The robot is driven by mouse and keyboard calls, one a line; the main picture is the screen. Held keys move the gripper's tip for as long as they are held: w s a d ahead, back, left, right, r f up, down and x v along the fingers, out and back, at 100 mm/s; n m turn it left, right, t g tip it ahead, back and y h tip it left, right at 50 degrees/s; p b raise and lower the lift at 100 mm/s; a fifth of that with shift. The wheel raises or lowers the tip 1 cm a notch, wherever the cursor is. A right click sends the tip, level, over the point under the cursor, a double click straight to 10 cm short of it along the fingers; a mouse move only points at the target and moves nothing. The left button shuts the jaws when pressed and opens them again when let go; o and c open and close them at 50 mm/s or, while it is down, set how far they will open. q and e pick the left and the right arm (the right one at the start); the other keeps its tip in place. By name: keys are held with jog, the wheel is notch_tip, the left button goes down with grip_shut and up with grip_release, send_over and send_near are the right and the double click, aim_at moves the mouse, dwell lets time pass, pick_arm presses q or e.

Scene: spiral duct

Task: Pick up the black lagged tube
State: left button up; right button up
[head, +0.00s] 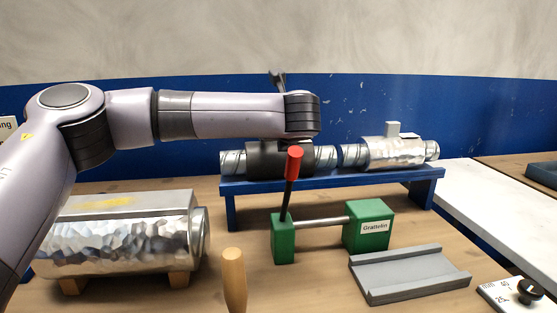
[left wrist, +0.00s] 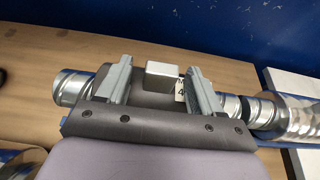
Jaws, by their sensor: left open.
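The black lagged tube (head: 262,160) lies across the blue bench, with bare spiral metal duct showing at both ends. In the left wrist view the tube's dark surface (left wrist: 150,99) carries a small metal box (left wrist: 161,75) with a partly hidden label. My left gripper (left wrist: 159,70) is open, its two grey fingers on either side of this box and apart from it. In the head view my left wrist is above the tube and hides the fingers and part of the tube. I cannot tell whether the fingers touch the tube. My right gripper is not in view.
A second, foil-clad tube (head: 397,153) lies on the blue bench (head: 330,182) to the right. In front stand a green clamp (head: 367,222) with a red-handled lever (head: 293,165), a grey channel (head: 410,272), a wooden peg (head: 234,278) and a large foil-covered cylinder (head: 125,243).

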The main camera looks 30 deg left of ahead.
pick_arm(q)
jog(key=shift+w+a+f, duration=0.25)
jog(key=shift+w+a, duration=0.1)
jog(key=shift+w, duration=0.1)
grip_shut()
jog(key=shift+r, duration=0.15)
